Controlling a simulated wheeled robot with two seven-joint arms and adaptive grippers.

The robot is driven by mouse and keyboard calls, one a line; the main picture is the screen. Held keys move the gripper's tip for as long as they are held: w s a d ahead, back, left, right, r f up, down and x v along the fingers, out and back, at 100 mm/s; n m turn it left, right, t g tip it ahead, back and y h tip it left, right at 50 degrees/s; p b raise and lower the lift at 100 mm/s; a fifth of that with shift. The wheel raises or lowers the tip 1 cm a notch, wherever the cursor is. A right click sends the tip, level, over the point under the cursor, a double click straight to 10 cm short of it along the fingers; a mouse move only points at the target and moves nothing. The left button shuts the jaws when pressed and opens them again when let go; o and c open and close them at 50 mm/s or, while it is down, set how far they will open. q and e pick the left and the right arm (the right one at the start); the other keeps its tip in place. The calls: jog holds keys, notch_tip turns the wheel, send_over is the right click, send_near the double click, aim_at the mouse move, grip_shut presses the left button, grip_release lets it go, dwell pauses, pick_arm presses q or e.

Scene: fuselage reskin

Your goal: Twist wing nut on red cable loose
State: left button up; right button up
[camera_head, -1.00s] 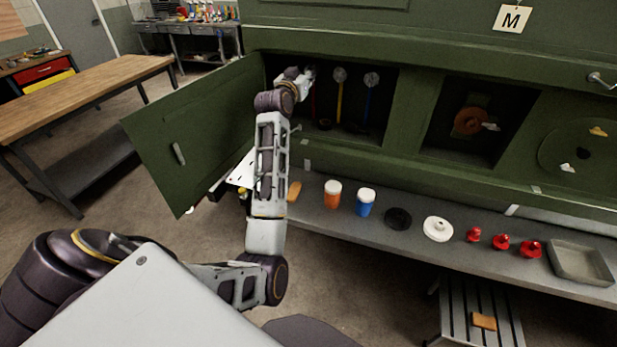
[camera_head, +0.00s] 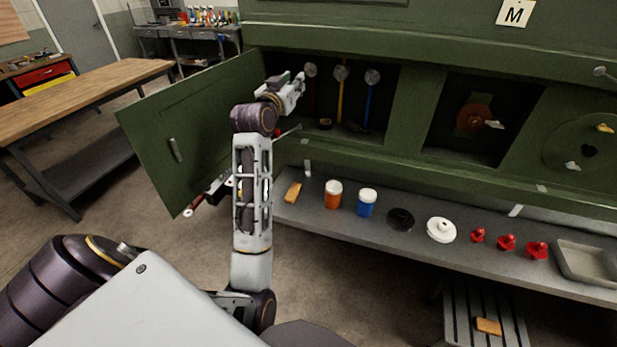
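The red cable (camera_head: 314,100) hangs at the left inside the open bay, with a round grey fitting (camera_head: 310,70) at its top. A wing nut on it is too small to make out. My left gripper (camera_head: 299,84) is at the bay's left opening, just left of and slightly below this fitting, and looks apart from it. Its fingers are small and seen from behind, so I cannot tell whether they are open. My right gripper is not in view.
A yellow cable (camera_head: 339,100) and a blue cable (camera_head: 369,103) hang to the right. The open green door (camera_head: 185,125) stands left of my arm. The grey shelf (camera_head: 320,222) below holds an orange-and-white jar (camera_head: 333,195), a blue-and-white jar (camera_head: 367,203) and several caps.

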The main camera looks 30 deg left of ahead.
pick_arm(q)
jog(key=s+d+f+m+g+h, duration=0.1)
jog(key=s+d+f+g, duration=0.1)
jog(key=f, duration=0.5)
jog(key=s+d+f+m+g+h, duration=0.1)
jog(key=s+d+f+g, duration=0.1)
jog(key=f, duration=0.6)
jog(key=s+d+f+m+g+h, duration=0.1)
jog(key=s+d+f+g, duration=0.1)
jog(key=d+f, duration=0.4)
jog(key=shift+s+f, duration=0.7)
jog(key=shift+f, duration=0.55)
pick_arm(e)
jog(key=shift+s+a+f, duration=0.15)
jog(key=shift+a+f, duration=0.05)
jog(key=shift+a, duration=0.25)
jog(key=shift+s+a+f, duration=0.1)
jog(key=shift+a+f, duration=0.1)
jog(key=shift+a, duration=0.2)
pick_arm(q)
jog(key=shift+o, duration=0.3)
jog(key=shift+r, duration=0.1)
